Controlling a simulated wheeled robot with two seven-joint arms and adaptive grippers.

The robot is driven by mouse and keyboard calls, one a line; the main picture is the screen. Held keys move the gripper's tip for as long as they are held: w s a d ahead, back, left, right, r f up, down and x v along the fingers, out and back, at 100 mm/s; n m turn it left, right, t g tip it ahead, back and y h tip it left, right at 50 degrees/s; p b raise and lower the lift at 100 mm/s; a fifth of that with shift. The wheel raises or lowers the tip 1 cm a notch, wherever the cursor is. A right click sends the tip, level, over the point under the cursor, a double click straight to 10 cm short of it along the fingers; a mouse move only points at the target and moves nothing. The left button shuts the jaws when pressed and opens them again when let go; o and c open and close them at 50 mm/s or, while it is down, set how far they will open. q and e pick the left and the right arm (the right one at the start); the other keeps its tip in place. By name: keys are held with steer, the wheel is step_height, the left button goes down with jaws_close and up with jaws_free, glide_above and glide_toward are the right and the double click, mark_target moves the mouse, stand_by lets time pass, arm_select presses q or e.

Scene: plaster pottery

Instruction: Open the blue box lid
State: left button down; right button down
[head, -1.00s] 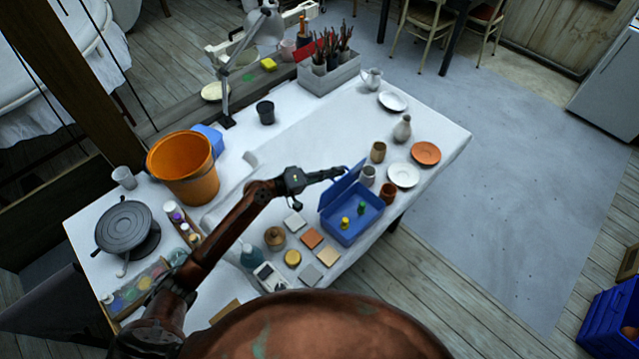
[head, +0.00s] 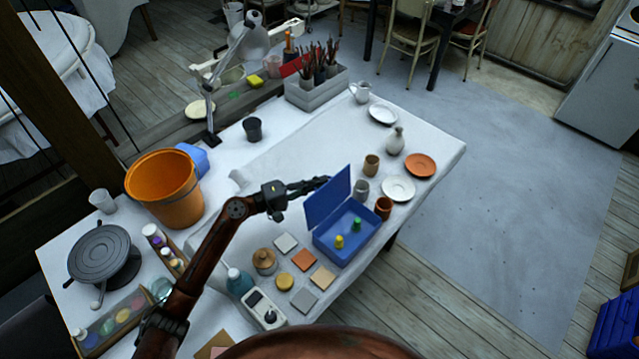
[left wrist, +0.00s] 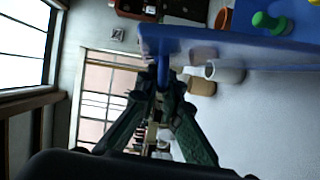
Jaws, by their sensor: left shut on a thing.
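The blue box (head: 345,257) stands on the white table with its lid (head: 328,198) raised and steeply tilted at its left-back side. A green piece (head: 357,224) and a yellow piece (head: 339,242) show inside the open box. My left gripper (head: 325,181) is at the upper part of the lid, reaching from behind it. In the left wrist view, the gripper's fingers (left wrist: 163,80) are shut on a blue part at the lid's edge, and the lid (left wrist: 235,48) extends to the right. The fingertips are partly hidden by the lid in the head view. My right gripper is not in view.
Cups (head: 371,165), a white saucer (head: 398,188) and an orange saucer (head: 420,165) stand behind and right of the box. Several tiles (head: 303,260), a lidded jar (head: 264,261) and a meter (head: 265,308) lie to its left and front. The table's middle behind my arm is clear.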

arm_select(q)
steer(key=c, duration=2.4)
jaws_free()
steer(key=v, duration=1.2)
